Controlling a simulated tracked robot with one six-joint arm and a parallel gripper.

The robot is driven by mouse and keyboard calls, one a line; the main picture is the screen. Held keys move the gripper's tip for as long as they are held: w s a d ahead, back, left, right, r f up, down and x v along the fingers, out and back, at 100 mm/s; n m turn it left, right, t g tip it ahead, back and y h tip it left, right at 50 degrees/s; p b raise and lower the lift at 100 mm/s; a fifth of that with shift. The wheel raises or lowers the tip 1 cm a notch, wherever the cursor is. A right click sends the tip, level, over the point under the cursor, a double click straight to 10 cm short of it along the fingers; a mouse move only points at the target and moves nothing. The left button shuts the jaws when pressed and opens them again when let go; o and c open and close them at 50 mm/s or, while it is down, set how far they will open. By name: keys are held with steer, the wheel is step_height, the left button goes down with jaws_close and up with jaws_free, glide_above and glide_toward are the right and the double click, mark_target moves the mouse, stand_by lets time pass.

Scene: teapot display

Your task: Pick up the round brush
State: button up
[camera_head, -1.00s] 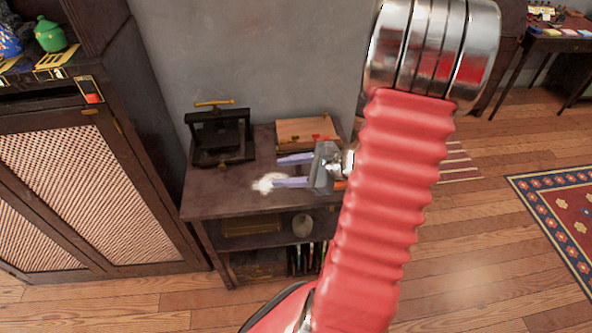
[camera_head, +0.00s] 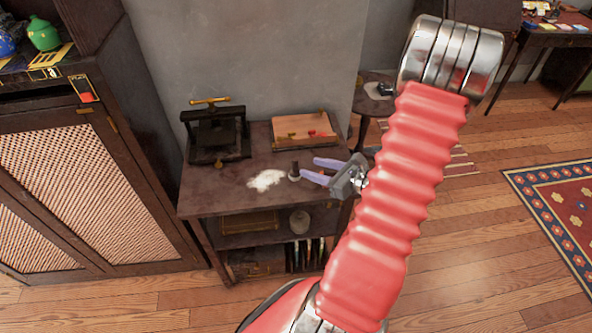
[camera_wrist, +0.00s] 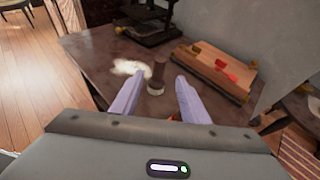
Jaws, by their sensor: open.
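The round brush (camera_head: 294,171) stands upright on the dark wooden table (camera_head: 215,195). It has a dark handle and a pale round base. My gripper (camera_head: 309,168) is open and empty, just to the right of the brush in the head view, with its purple fingers pointing left towards it.
A white powdery patch (camera_head: 266,180) lies left of the brush. A black press (camera_head: 215,135) stands at the table's back left, and a wooden box (camera_head: 303,130) with red pieces at the back right. A small round side table (camera_head: 372,104) is behind my arm. The table's front left is clear.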

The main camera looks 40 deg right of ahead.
mark_target(298, 170)
steer(key=x, duration=0.7)
steer(key=shift+w+f, duration=0.1)
steer(key=shift+w, duration=0.1)
steer(key=shift+w, duration=0.1)
steer(key=shift+x, duration=2.5)
steer(key=shift+a+f, duration=0.1)
steer(key=shift+a, duration=0.05)
steer(key=shift+c, duration=0.5)
jaws_close()
